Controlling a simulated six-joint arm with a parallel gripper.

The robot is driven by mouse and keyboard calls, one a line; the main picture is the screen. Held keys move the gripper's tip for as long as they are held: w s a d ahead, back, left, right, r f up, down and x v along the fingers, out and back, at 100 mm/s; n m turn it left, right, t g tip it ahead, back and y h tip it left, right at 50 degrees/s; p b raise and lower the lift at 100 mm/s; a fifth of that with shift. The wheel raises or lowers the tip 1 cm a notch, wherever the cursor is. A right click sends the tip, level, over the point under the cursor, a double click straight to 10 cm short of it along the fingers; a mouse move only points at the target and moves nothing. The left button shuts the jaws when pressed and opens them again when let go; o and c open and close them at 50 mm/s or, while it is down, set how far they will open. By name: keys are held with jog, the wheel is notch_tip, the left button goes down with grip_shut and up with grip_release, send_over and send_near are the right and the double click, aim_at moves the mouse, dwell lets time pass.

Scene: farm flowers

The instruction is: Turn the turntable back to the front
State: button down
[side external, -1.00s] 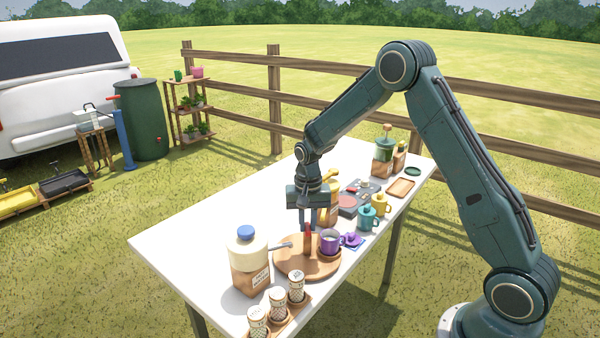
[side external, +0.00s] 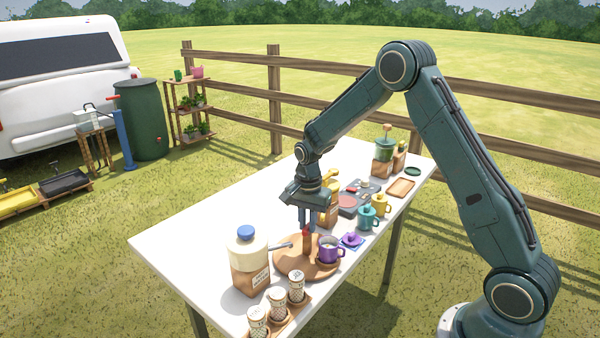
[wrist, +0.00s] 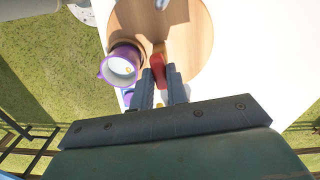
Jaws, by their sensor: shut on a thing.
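The turntable (side external: 290,267) is a round wooden disc on the white table. A post with a red top (side external: 307,235) stands up from it. My gripper (side external: 307,228) is shut on the red post from above; in the wrist view my gripper (wrist: 160,85) has its two blue-grey fingers on either side of the red piece (wrist: 157,68). A purple mug (side external: 329,251) stands on the turntable at its right in the side view, with its handle pointing right. The mug (wrist: 122,66) and the disc (wrist: 195,45) also show in the wrist view.
A cream-topped dispenser (side external: 247,255) with a grey spout stands left of the turntable. Several patterned shakers (side external: 277,299) stand in front. A purple piece (side external: 351,240), a teal mug (side external: 367,217) and a yellow mug (side external: 381,205) stand to the right. The table's left part is clear.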

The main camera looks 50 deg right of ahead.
jog(key=shift+m, duration=1.3)
jog(key=c, duration=1.4)
grip_release()
jog(key=shift+r, duration=0.15)
notch_tip(320, 180, up, 14)
jog(key=shift+f, duration=0.2)
jog(key=shift+r, duration=0.1)
